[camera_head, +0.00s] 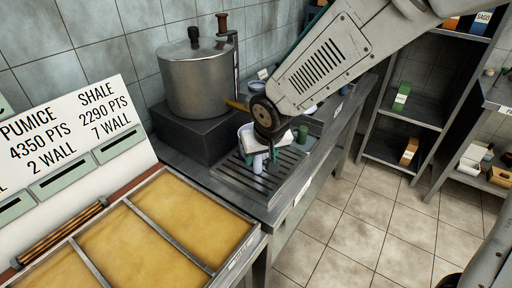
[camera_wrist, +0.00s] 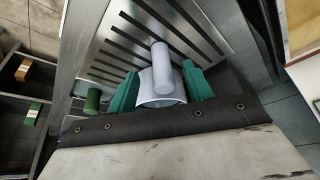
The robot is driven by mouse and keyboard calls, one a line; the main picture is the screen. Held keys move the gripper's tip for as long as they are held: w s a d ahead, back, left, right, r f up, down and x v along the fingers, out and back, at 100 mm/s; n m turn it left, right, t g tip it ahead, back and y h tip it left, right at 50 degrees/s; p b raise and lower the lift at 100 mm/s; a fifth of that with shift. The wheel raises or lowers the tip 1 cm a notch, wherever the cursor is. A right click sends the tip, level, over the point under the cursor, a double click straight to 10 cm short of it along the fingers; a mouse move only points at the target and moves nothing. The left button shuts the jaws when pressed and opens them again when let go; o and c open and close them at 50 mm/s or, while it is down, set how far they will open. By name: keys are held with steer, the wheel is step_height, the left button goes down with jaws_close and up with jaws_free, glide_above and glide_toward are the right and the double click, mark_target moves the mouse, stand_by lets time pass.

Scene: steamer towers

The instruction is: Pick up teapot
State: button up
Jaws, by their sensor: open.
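A pale lavender-white vessel, which I take to be the teapot (camera_wrist: 160,90), shows in the wrist view with a round open body and a pale cylindrical part pointing away from me. My gripper (camera_wrist: 161,78) is open, with one green finger on each side of it. I cannot tell whether the fingers touch it. In the head view my gripper (camera_head: 259,158) is over the slatted metal tray, and the pale cylindrical part of the teapot (camera_head: 258,164) shows below it. The wrist hides much of the rest.
The slatted tray (camera_head: 232,178) lies on a metal counter. A small green cylinder (camera_head: 302,135) stands nearby. A large lidded metal pot (camera_head: 196,80) stands on a dark block behind to the left. A yellow-filled partitioned tray (camera_head: 160,235) is in front. Shelves (camera_head: 408,120) stand at right beyond open floor.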

mark_target(259, 159)
steer(key=x, duration=0.5)
steer(key=shift+w+f, duration=0.1)
steer(key=shift+f, duration=0.1)
steer(key=shift+a, duration=0.1)
jaws_close()
steer(key=shift+r, duration=0.15)
